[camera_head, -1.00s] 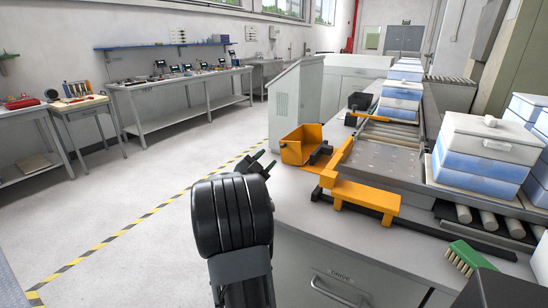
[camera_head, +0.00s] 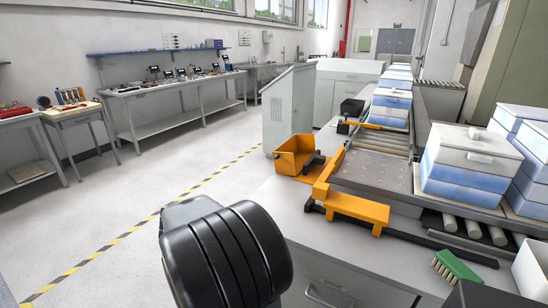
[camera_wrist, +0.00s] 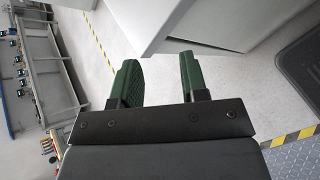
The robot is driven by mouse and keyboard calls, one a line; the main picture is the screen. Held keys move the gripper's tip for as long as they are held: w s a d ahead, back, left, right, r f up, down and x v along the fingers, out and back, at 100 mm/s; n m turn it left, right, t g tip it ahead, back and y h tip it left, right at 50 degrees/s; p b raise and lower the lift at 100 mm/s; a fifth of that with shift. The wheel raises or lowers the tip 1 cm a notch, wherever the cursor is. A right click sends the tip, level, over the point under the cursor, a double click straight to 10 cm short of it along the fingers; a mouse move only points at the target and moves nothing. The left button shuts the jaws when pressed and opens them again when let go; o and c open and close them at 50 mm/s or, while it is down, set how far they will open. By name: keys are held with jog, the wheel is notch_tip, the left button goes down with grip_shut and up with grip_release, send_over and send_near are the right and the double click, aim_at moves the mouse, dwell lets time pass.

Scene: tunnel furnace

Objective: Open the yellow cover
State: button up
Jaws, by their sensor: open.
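A yellow-orange guard (camera_head: 356,207) with a raised upright part stands at the near end of the roller line, on the white counter. A yellow-orange open-topped box (camera_head: 289,162) is fixed at the counter's left edge. I cannot tell which of these is the yellow cover. Neither shows in the wrist view. My gripper (camera_wrist: 158,68) has two green fingers, held apart with nothing between them. In the head view its fingers are hidden behind my black arm, left of the counter and apart from both yellow-orange parts.
The white counter (camera_head: 283,209) has a drawer with a handle in its front. White-and-blue boxes (camera_head: 470,163) stand on the rollers at right. A green brush (camera_head: 457,267) lies near the front. Open floor (camera_head: 125,215) with a yellow-black line lies at left.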

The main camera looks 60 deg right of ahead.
aim_at(275, 158)
jog(key=d+r+n+h, duration=0.1)
jog(key=d, duration=0.1)
jog(key=d+r+n+h, duration=0.1)
jog(key=d, duration=0.1)
jog(key=d+r+n+g+h+p, duration=0.1)
jog(key=d, duration=0.1)
jog(key=shift+s+d+r, duration=0.15)
jog(key=shift+d+r, duration=0.1)
jog(key=shift+d, duration=0.15)
jog(key=d+n+h, duration=0.1)
jog(key=d+n, duration=0.1)
jog(key=d, duration=0.1)
jog(key=d+r+n+h+p, duration=0.1)
jog(key=d+n, duration=0.1)
jog(key=d, duration=0.1)
jog(key=w+d+r+n+t+h, duration=0.1)
jog(key=d+n+h, duration=0.1)
jog(key=n, duration=0.1)
jog(key=shift+d+r+p, duration=0.2)
jog(key=shift+d+p, duration=0.1)
jog(key=shift+d, duration=0.1)
jog(key=shift+d+n+t, duration=0.3)
jog(key=shift+d+n, duration=0.2)
jog(key=shift+d, duration=0.2)
jog(key=d+p, duration=0.1)
jog(key=d, duration=1.2)
jog(key=shift+d, duration=0.3)
grip_shut()
